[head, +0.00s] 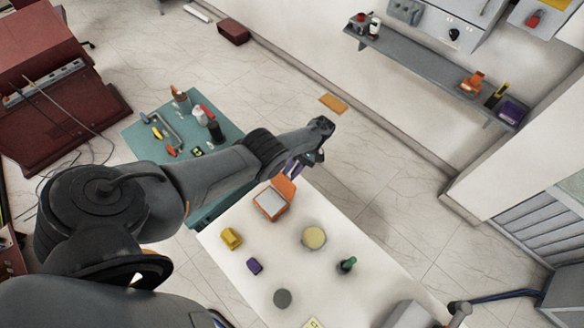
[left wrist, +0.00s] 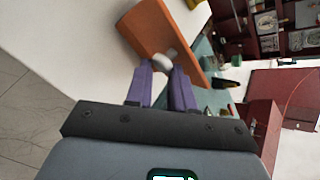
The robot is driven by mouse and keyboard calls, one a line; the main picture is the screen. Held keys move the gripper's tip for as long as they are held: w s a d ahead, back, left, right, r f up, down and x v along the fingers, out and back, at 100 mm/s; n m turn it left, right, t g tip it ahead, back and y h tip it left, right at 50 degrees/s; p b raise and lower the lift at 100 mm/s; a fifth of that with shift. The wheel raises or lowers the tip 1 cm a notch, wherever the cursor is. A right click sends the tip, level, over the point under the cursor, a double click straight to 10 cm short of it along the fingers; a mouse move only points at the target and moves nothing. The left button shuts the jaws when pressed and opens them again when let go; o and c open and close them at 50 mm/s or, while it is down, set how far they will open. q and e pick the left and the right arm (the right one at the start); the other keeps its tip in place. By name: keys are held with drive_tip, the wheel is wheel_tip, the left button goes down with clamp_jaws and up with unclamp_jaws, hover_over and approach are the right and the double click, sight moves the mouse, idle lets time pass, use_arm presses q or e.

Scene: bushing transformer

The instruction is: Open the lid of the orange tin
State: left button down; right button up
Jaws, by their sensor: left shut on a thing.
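The orange tin (head: 270,204) stands on the white table near its far edge. Its pale inside shows, and its orange lid (head: 285,187) stands tilted up at the tin's far side. My left gripper (head: 296,167) is just beyond the lid. In the left wrist view, the purple fingers (left wrist: 162,85) of my left gripper are closed around a pale grey knob (left wrist: 162,62) on the orange lid (left wrist: 160,30). The exact finger contact is hard to see. The hinge is hidden. My right gripper is not in view.
On the white table are a yellow block (head: 231,238), a purple block (head: 254,266), a pale yellow disc (head: 314,238), a green item (head: 347,265) and a grey disc (head: 282,298). A teal table (head: 150,148) with tools adjoins behind. Floor is open to the right.

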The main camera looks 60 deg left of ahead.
use_arm(q)
drive_tip(key=shift+s+d+f, duration=0.1)
drive_tip(key=shift+s+d, duration=0.1)
drive_tip(key=shift+d, duration=0.2)
drive_tip(key=c, duration=1.3)
unclamp_jaws()
drive_tip(key=o, duration=0.4)
drive_tip(key=shift+d, duration=0.2)
drive_tip(key=shift+c, duration=0.2)
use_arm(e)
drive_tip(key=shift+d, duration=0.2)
use_arm(q)
drive_tip(key=shift+a, duration=0.1)
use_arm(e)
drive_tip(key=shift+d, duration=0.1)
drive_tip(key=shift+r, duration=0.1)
